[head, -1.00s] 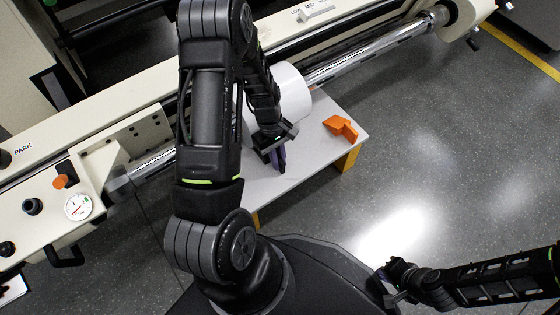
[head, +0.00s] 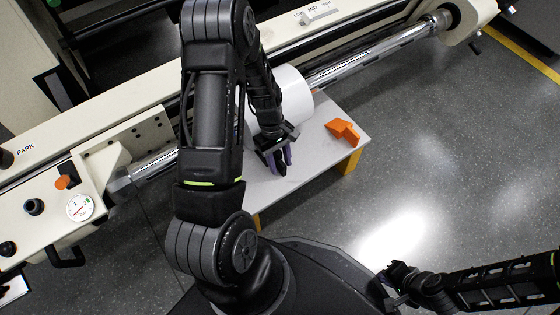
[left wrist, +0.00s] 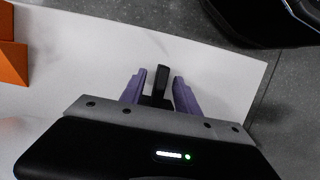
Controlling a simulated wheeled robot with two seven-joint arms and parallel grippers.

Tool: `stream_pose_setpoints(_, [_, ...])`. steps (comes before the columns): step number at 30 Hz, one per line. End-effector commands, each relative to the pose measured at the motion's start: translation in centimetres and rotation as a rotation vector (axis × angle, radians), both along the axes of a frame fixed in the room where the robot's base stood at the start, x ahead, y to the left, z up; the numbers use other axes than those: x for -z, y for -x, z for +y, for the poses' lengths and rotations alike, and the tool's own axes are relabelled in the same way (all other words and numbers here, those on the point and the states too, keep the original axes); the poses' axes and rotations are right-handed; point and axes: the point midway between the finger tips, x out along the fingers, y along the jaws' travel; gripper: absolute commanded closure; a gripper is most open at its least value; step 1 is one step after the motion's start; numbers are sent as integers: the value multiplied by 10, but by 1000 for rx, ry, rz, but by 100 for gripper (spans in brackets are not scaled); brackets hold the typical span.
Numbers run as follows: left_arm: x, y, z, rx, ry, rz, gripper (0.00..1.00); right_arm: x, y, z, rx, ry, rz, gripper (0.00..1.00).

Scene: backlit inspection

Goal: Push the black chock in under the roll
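The white roll (head: 296,92) sits on the chrome bar above the pale table (head: 318,150), partly hidden by my left arm. My left gripper (head: 279,163) is low over the table on the near side of the roll, its purple fingers apart. The black chock (left wrist: 161,80) stands between those fingers in the left wrist view, with a visible gap on each side. In the head view the chock is small and dark among the fingers, hard to separate. My right gripper (head: 393,286) is far from the table at the lower right; its fingers are unclear.
An orange block (head: 342,129) lies on the table right of my left gripper; part of it shows in the left wrist view (left wrist: 10,55). The cream machine (head: 135,110) borders the table's far side. Grey floor lies open to the right.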

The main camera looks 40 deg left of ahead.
Motion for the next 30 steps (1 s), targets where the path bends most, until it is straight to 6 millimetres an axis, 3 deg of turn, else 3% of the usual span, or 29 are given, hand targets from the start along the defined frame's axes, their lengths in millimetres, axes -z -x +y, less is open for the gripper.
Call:
stream_pose_setpoints(5, [-13,-1,5,-2,-3,-3,62,-7,0,0,0,0,-1,100])
stream_pose_setpoints(16, [-69,-6,17,-1,-2,-2,62,-35,4,-1,-5,-2,11,100])
stream_pose_setpoints(30, [-76,-6,18,0,0,0,62,-36,5,-1,-7,-3,14,100])
